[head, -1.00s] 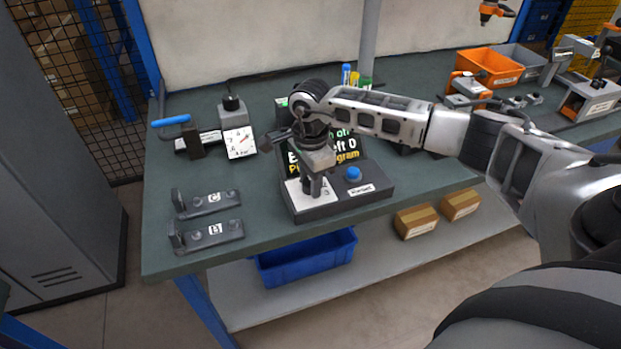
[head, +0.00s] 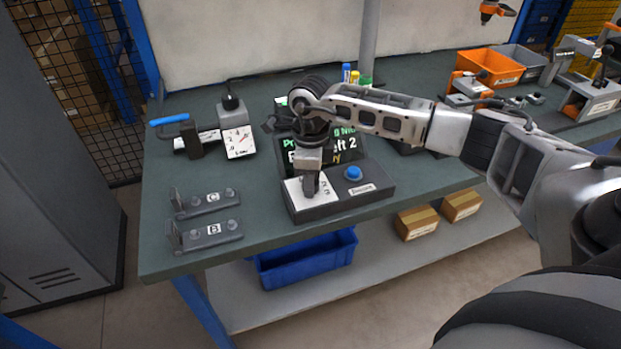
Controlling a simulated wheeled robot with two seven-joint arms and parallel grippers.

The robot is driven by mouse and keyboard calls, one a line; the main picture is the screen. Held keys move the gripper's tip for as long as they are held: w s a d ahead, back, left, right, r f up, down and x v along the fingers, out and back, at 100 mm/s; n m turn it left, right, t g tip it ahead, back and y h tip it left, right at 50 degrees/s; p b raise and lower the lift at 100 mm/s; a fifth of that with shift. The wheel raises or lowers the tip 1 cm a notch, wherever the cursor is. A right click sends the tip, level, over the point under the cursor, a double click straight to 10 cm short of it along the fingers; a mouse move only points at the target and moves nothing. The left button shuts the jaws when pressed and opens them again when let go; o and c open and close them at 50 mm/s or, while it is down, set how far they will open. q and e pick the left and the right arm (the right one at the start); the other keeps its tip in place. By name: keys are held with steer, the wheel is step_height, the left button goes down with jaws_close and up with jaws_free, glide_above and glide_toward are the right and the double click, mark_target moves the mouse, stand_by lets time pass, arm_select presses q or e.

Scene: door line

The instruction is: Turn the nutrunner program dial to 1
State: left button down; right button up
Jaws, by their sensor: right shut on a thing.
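The nutrunner controller (head: 345,205) is a dark box near the bench's front edge. Its white dial plate (head: 299,193) has printed numbers, mostly covered. My right gripper (head: 310,185) reaches down from above and is shut on the dial knob at the plate. The fingers hide the knob, so I cannot tell which number it points to. A blue button (head: 353,173) sits right of the dial. My left gripper is not in view.
Brackets marked C (head: 207,203) and B (head: 211,236) lie on the left of the bench (head: 262,200). An orange bin (head: 490,66) is at the back right.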

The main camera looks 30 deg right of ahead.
steer(key=shift+m, duration=0.5)
steer(key=o, duration=1)
steer(key=shift+r, duration=0.1)
step_height(320, 180, up, 16)
steer(key=b, duration=0.1)
steer(key=shift+b, duration=0.3)
